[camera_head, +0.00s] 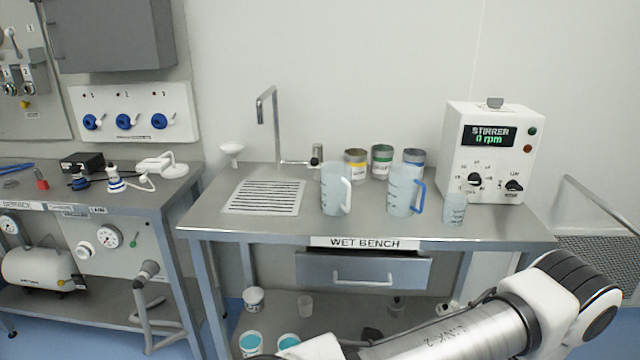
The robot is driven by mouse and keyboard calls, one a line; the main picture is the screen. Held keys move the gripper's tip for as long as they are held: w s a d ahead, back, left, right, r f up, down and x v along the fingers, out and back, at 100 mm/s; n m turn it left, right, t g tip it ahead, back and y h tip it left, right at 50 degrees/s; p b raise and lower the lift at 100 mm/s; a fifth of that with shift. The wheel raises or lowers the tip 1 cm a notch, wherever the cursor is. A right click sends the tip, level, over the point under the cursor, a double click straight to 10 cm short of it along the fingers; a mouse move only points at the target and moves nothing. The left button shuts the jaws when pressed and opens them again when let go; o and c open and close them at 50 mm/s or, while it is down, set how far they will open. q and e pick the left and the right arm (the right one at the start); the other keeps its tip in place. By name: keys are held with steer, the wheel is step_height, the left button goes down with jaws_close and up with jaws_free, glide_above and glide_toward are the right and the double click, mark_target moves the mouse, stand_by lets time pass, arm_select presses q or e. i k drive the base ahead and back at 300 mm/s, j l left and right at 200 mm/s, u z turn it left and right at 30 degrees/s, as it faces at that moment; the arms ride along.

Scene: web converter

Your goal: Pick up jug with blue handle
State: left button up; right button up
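The jug with the blue handle (402,191) stands upright on the wet bench (462,226), right of centre. It is translucent pale blue with measuring marks, and its blue handle (420,197) is on its right side. A similar jug with a white handle (334,189) stands to its left, with a gap between them. An arm of mine crosses the lower right of the view, below and in front of the bench. Neither of my grippers is visible, so their states do not show.
Several cans, including a green-banded can (381,161), stand behind the jugs. A small beaker (454,209) and the stirrer unit (488,152) are to the right. A drain grate (264,197) and tap (274,120) are left. Below are a drawer (362,269) and shelf tubs.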

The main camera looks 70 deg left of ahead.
mark_target(404, 182)
steer(key=j+u, duration=0.15)
steer(key=u, duration=1.7)
steer(key=k+j, duration=0.05)
steer(key=j, duration=0.05)
